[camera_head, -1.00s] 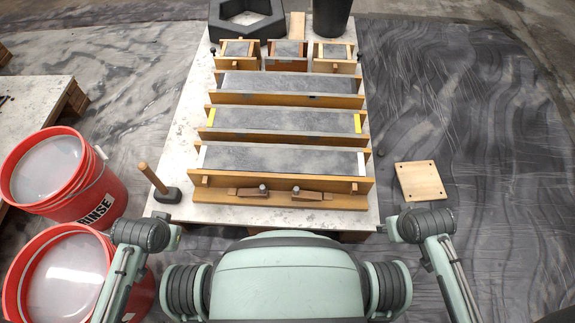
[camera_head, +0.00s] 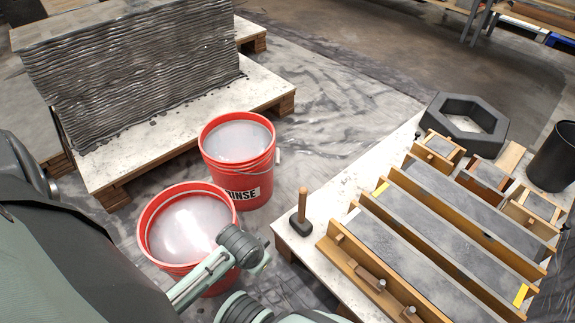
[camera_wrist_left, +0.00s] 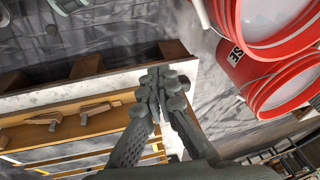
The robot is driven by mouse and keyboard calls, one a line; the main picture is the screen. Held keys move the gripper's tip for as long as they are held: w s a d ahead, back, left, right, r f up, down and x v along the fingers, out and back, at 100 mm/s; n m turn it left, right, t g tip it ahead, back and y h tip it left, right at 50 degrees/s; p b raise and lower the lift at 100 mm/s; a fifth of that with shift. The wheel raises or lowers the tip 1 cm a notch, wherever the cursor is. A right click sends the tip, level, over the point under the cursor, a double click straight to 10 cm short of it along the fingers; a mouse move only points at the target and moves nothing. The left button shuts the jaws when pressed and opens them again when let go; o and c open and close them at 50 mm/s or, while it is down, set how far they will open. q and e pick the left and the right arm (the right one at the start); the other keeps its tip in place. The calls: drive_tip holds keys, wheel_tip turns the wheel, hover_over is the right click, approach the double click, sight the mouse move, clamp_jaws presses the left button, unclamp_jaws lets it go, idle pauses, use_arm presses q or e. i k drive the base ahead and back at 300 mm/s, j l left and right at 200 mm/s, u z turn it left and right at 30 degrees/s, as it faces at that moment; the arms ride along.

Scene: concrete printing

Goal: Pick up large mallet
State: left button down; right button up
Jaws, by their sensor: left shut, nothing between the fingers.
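The large mallet, with an upright wooden handle and a dark block head, stands on its head at the near left corner of the pale table in the head view (camera_head: 301,220). My left gripper (camera_wrist_left: 158,80) is shut and empty in the left wrist view, its fingertips over the table's edge. I cannot make out the mallet in that view. In the head view my left wrist is left of and nearer than the mallet, apart from it; the fingers are hardly visible there. My right gripper is out of view.
Two red buckets (camera_head: 205,187) of cloudy liquid stand left of the table (camera_head: 307,258), close to my left arm. Wooden moulds (camera_head: 345,262) filled with grey material cover much of the table. A layered grey printed block (camera_head: 140,70) stands on a pallet at the back left.

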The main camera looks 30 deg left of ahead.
sight(298, 222)
drive_tip(key=u, duration=0.9)
drive_tip(key=k+j+z, duration=0.1)
drive_tip(key=z, duration=0.3)
drive_tip(key=k, duration=0.05)
